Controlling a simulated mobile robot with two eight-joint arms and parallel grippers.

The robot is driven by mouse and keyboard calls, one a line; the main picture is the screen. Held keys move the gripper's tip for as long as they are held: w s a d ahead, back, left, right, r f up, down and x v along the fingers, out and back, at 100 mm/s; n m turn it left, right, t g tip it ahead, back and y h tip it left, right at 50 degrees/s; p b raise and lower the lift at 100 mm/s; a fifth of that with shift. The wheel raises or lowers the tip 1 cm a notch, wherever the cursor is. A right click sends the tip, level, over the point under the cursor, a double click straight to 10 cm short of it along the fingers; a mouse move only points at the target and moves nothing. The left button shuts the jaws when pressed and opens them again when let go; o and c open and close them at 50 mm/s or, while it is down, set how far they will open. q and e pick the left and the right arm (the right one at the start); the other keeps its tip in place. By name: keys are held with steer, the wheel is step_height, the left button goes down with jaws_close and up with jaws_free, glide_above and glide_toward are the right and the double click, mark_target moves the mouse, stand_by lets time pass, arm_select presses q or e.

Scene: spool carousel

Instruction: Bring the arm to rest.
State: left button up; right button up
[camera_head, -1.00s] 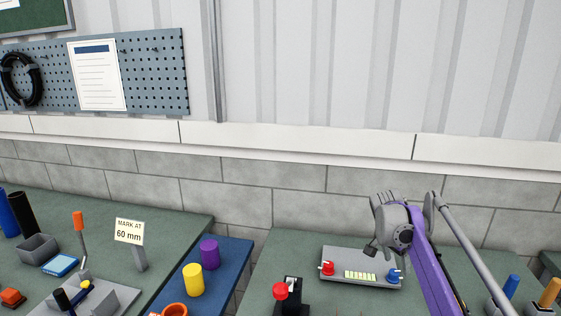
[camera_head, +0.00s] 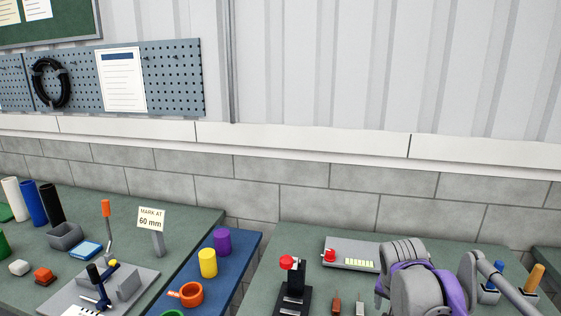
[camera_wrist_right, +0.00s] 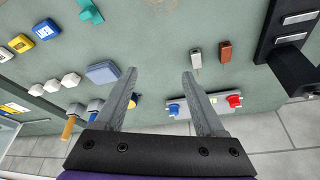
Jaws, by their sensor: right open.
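My right arm (camera_head: 415,285), grey and purple, rises from the bottom edge at the right of the head view, over the right-hand green bench (camera_head: 260,300). It hides the right end of the grey panel with the red knob (camera_head: 350,254). The jaws are not clear there. In the right wrist view my right gripper (camera_wrist_right: 160,73) has its two grey fingers wide apart, with only bare green bench top showing between the tips. My left gripper is in neither view.
A black stand with a red top (camera_head: 288,263) stands left of my arm. Blue (camera_head: 495,275) and orange (camera_head: 535,278) handles stand right of it. Yellow (camera_head: 208,262) and purple (camera_head: 222,240) cylinders stand on the blue strip. In the wrist view, several small blocks line the left.

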steer(key=s+a+f+n, duration=0.2)
steer(key=s+f, duration=0.2)
steer(key=s, duration=0.3)
steer(key=s+a+f+n+t+y, duration=0.1)
steer(key=s+a+f+n, duration=0.2)
steer(key=s+f, duration=0.2)
steer(key=s+a+f+n+t+y, duration=0.1)
steer(key=s+a+f+n, duration=0.1)
steer(key=s, duration=0.9)
step_height(320, 180, down, 2)
steer(key=shift+a+f, duration=0.15)
steer(key=shift+a, duration=0.5)
